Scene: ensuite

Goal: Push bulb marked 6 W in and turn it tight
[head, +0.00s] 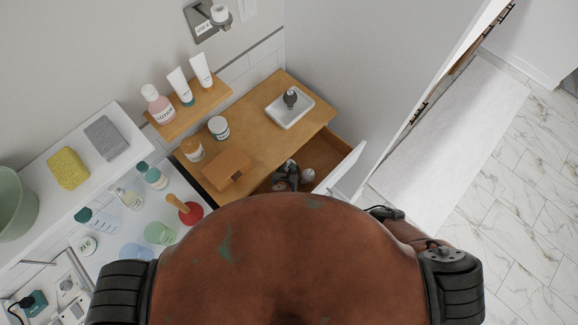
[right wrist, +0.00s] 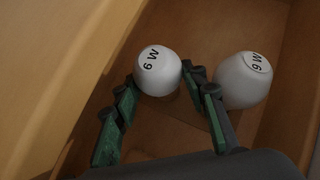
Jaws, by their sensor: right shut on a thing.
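Two white bulbs lie over the brown floor of the open drawer (head: 322,154). In the right wrist view the left bulb (right wrist: 158,72) sits between my right gripper's (right wrist: 158,88) green-padded fingers, which are closed on it. Its printed mark is a digit and W; I cannot surely tell 6 from 9. The other bulb (right wrist: 242,82) lies just right of the right finger, with a similar tilted mark. In the head view my right gripper (head: 287,177) is in the drawer. A grey wall fitting (head: 203,17) with a white holder (head: 220,14) and small label is at the top. My left gripper is out of view.
Drawer walls stand close around the right gripper. The wooden top (head: 255,118) above holds a white tray (head: 290,108), jars and a wooden box (head: 228,170). A shelf (head: 190,108) with lotion and tubes is on the wall. A plunger (head: 186,209) stands at left.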

